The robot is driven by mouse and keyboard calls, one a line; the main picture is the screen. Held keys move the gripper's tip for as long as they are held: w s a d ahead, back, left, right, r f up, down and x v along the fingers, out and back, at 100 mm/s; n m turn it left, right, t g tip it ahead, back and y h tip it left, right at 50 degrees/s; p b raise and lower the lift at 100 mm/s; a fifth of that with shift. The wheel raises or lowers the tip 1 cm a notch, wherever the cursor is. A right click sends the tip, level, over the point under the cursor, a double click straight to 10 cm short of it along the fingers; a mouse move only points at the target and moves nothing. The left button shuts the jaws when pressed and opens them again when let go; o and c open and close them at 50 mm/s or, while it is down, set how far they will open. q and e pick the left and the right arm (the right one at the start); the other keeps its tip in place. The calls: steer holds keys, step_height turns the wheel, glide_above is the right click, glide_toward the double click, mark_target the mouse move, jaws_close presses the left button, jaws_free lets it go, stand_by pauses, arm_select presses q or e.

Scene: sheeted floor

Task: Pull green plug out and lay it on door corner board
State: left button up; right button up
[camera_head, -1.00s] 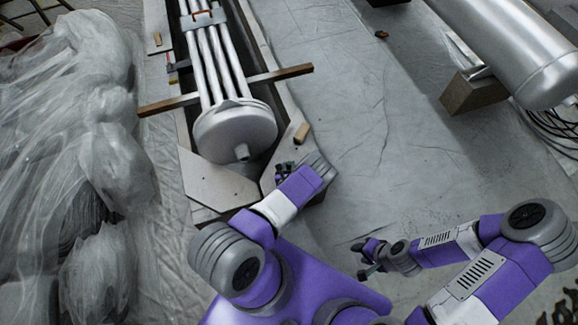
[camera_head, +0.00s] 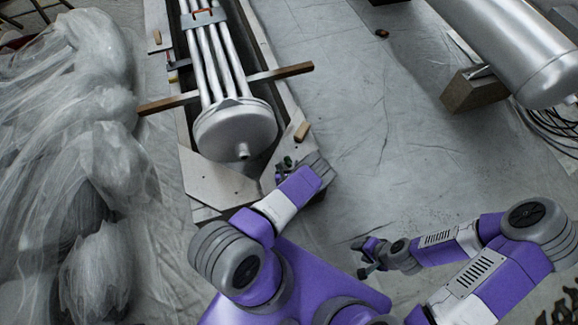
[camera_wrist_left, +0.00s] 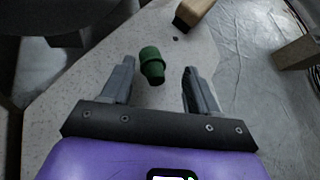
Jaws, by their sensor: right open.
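The green plug (camera_wrist_left: 151,64) lies on its side on the pale, speckled corner board (camera_wrist_left: 207,63) in the left wrist view. My left gripper (camera_wrist_left: 158,77) is open, with one finger on each side of the plug and a gap to both. In the head view the plug (camera_head: 287,161) is a small green spot at my left gripper (camera_head: 284,169), by the right-hand corner board (camera_head: 294,143) at the trough's near end. My right gripper (camera_head: 364,258) is open and empty above the sheeted floor.
A silver tube bundle with a round end cap (camera_head: 235,132) lies in the trough, crossed by a wooden bar (camera_head: 280,73). A small wood block (camera_head: 302,132) sits on the board. Plastic sheeting (camera_head: 75,150) is heaped left. The floor (camera_head: 390,150) to the right is mostly clear.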

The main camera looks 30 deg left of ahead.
arm_select(q)
steer(key=p+v, duration=0.3)
steer(key=v, duration=0.4)
steer(key=shift+s+r, duration=0.15)
steer(key=shift+s, duration=0.1)
steer(key=shift+s+r+n+g, duration=0.1)
steer(key=shift+s+n+g, duration=0.1)
steer(key=shift+n, duration=0.4)
steer(key=shift+s+r+n+g, duration=0.1)
steer(key=shift+s+n+g, duration=0.15)
steer(key=shift+n, duration=0.35)
steer(key=s+d+r+n+g+h+p, duration=0.3)
steer(key=s+d+r+n+g+h, duration=0.2)
steer(key=r+n, duration=0.6)
steer(key=s+d+r+n+g+h+p, duration=0.3)
steer(key=s+d+r+n, duration=0.6)
steer(key=n, duration=0.9)
steer(key=d+r+g+h, duration=0.1)
steer(key=d+r+h, duration=0.1)
steer(key=d, duration=0.1)
steer(key=shift+s+r+g, duration=0.2)
steer(key=shift+s+g, duration=0.05)
steer(key=shift+g, duration=0.1)
